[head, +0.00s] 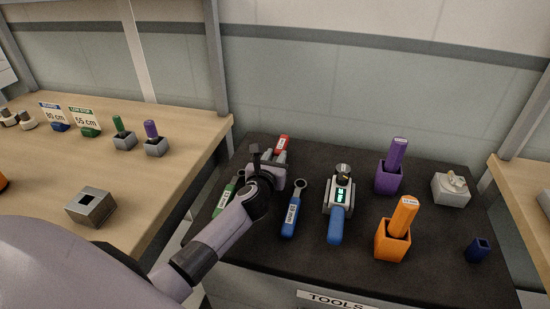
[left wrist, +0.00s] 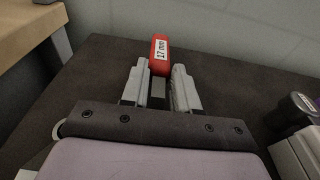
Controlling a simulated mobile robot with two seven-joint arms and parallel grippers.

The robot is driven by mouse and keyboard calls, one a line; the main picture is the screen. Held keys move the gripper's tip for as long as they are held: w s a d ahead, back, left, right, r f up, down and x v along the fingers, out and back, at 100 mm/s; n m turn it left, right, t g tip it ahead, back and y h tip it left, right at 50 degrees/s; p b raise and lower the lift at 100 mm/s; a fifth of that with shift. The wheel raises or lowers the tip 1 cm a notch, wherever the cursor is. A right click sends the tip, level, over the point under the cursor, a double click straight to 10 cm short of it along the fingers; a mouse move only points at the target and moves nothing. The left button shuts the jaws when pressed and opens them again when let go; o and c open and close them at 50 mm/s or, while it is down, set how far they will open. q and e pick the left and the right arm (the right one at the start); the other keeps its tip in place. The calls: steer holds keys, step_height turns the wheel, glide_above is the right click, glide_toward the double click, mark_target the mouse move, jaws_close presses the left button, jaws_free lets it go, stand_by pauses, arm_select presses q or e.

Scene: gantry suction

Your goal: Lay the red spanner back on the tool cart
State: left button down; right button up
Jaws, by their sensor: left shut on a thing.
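The red spanner (head: 282,143) is at the far left part of the tool cart (head: 440,265), over its dark top. In the left wrist view its red handle (left wrist: 160,50), labelled 17 mm, sticks out beyond the fingertips. My left gripper (head: 273,158) is shut on the spanner; its two grey fingers also show in the left wrist view (left wrist: 159,75). The spanner is low over the cart top (left wrist: 235,90); I cannot tell whether it touches. The rest of the spanner is hidden by the gripper. My right gripper is not in view.
A green spanner (head: 226,198) and a blue spanner (head: 291,212) lie near my left arm. A blue-handled device (head: 339,200), purple holder (head: 388,178), orange holder (head: 392,243) and white block (head: 450,190) stand to the right. A wooden bench (head: 190,125) adjoins on the left.

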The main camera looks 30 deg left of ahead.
arm_select(q)
steer(key=c, duration=0.8)
jaws_free()
steer(key=shift+c, duration=0.2)
steer(key=shift+s+r, duration=0.1)
steer(key=shift+r, duration=0.1)
steer(key=p+v, duration=0.1)
steer(key=v, duration=1.1)
steer(key=shift+p, duration=0.4)
